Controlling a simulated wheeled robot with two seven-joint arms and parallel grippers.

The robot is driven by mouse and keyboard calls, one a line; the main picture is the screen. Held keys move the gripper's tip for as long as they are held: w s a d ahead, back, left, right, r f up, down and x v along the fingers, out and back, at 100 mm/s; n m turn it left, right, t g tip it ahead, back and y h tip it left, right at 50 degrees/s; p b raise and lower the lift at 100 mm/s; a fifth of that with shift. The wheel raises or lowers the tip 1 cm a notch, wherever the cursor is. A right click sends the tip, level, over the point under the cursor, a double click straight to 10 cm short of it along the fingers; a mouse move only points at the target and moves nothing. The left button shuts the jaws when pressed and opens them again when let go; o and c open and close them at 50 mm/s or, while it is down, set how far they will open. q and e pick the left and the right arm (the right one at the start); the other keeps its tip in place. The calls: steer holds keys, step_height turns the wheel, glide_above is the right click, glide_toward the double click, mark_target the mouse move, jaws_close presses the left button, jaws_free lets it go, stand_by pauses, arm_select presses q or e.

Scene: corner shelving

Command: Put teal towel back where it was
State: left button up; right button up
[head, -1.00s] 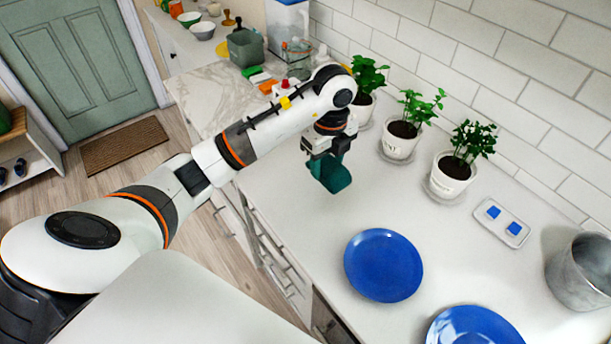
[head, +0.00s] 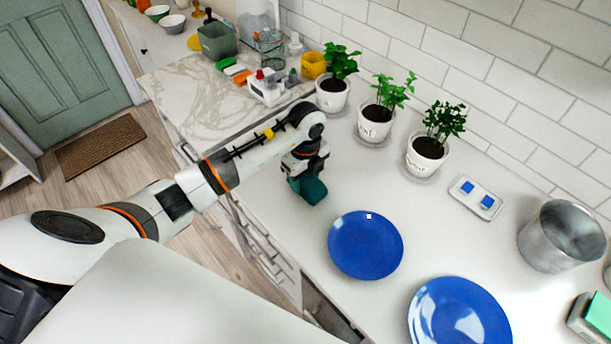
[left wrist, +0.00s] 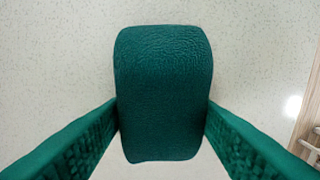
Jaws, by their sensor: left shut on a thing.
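The teal towel (head: 313,192) is a small dark teal bundle over the white counter (head: 345,184), up and left of the nearer blue plate. My left gripper (head: 304,174) is shut on it from above. I cannot tell whether its lower end touches the counter. In the left wrist view the towel (left wrist: 163,95) fills the middle. Teal textured bands run along both sides there, and the pale speckled counter lies behind.
Two blue plates (head: 365,262) (head: 460,322) lie on the counter. Several potted plants (head: 376,125) line the tiled wall. A small white tray (head: 475,198) and a metal pot (head: 562,237) stand at right. A marble surface (head: 203,105) holds bottles and a grey-green bin (head: 217,43).

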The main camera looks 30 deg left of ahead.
mark_target(306, 177)
arm_select(q)
steer(key=shift+f, duration=0.2)
steer(key=o, duration=0.7)
steer(key=shift+r, duration=0.1)
steer(key=shift+o, duration=0.9)
arm_select(e)
steer(key=shift+s+d+f, duration=0.1)
steer(key=shift+s+d, duration=0.2)
steer(key=shift+d, duration=0.1)
arm_select(q)
steer(key=shift+r, duration=0.25)
step_height(306, 177, up, 12)
steer(key=b, duration=0.2)
arm_select(e)
step_height(306, 177, down, 2)
arm_select(q)
steer(key=shift+f, duration=0.1)
arm_select(e)
steer(key=shift+a, duration=0.1)
